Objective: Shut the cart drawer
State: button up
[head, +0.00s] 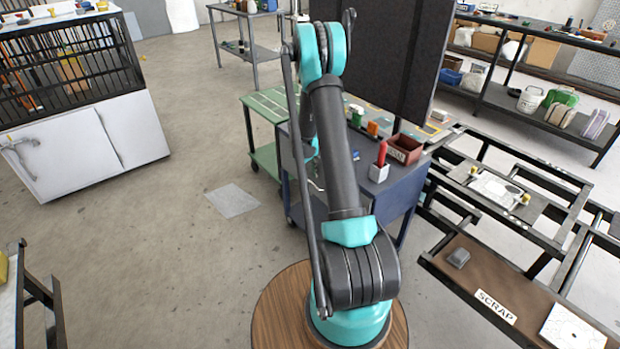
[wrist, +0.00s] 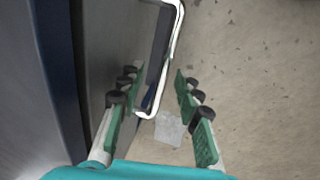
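The blue cart (head: 388,204) stands in the middle of the head view, partly behind my arm. Its drawer cannot be made out there. In the wrist view, a dark blue edge (wrist: 58,60) and a grey face (wrist: 98,40) lie on the left. A pale bar handle (wrist: 174,48) stands out from that face. My gripper (wrist: 156,100) is open, with its green-padded fingers spread and the lower end of the handle showing between them. I cannot tell whether either finger touches the handle. In the head view, my gripper is mostly hidden behind my arm.
A red-handled tool in a white holder (head: 379,172) and a brown bin (head: 404,149) sit on top of the cart. A green cart (head: 265,158) adjoins on the left. A dark frame with a scrap tray (head: 470,285) is on the right. The floor (head: 175,250) to the left is open.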

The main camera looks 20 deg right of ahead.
notch_tip(320, 180, up, 10)
jog(key=a, duration=0.1)
jog(key=shift+s+a+r, duration=0.2)
jog(key=shift+s+a, duration=0.15)
jog(key=shift+a, duration=0.05)
jog(key=s+a+r+m+t, duration=0.1)
jog(key=s+a+r, duration=0.1)
jog(key=s+r, duration=0.45)
jog(key=s+a+r+m+t, duration=0.1)
jog(key=s+a+r, duration=0.2)
jog(key=s, duration=0.6)
jog(key=s+a+m+y, duration=0.1)
jog(key=s+a, duration=0.1)
jog(key=s, duration=0.7)
jog(key=s+a+m+t+y, duration=0.1)
jog(key=s+a, duration=0.1)
jog(key=s, duration=0.8)
jog(key=shift+s+f, duration=0.15)
jog(key=shift+f, duration=0.3)
